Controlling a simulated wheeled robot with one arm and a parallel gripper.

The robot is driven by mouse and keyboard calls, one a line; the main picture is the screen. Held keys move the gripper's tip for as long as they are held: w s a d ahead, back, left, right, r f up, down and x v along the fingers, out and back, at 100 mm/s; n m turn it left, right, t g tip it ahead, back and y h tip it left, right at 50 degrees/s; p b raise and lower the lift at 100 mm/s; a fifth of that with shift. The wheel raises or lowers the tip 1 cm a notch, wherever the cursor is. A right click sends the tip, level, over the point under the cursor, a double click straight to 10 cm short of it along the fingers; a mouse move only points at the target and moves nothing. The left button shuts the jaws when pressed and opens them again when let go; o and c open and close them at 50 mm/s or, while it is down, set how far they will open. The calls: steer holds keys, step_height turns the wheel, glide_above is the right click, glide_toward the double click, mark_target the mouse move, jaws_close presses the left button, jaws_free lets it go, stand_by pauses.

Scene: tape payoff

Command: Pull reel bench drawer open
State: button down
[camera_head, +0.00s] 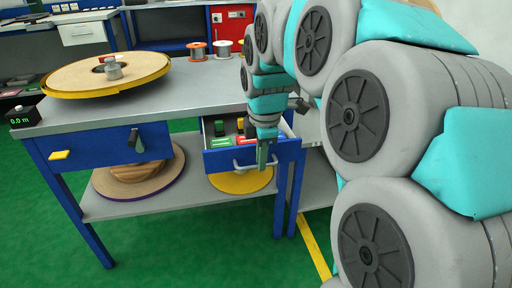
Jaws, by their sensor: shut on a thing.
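The reel bench (185,98) has a grey top and blue frame. Its right drawer (221,161) has a blue front and stands partly open, with green and red items inside. A pale bar handle (243,168) runs across the drawer front. My gripper (266,164) points down at the right part of this handle and is shut on it. The fingers hide that part of the handle, and my wrist hides part of the drawer's right side.
A large wooden reel with a yellow rim (75,78) lies on the bench top. A small black display (24,117) sits at the left corner. Wire spools (197,51) stand at the back. The lower shelf (145,207) bears more reels. Green floor (190,250) is clear in front.

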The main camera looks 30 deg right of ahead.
steer(key=shift+s+a, duration=0.2)
steer(key=shift+s, duration=0.55)
steer(key=shift+s+a, duration=0.2)
steer(key=shift+s, duration=0.55)
steer(key=c, duration=0.9)
jaws_free()
steer(key=shift+r, duration=0.1)
steer(key=r, duration=0.2)
steer(key=s+r, duration=0.1)
steer(key=r, duration=0.4)
steer(key=shift+s+a+r, duration=0.15)
steer(key=shift+a+r, duration=0.05)
steer(key=shift+r, duration=0.05)
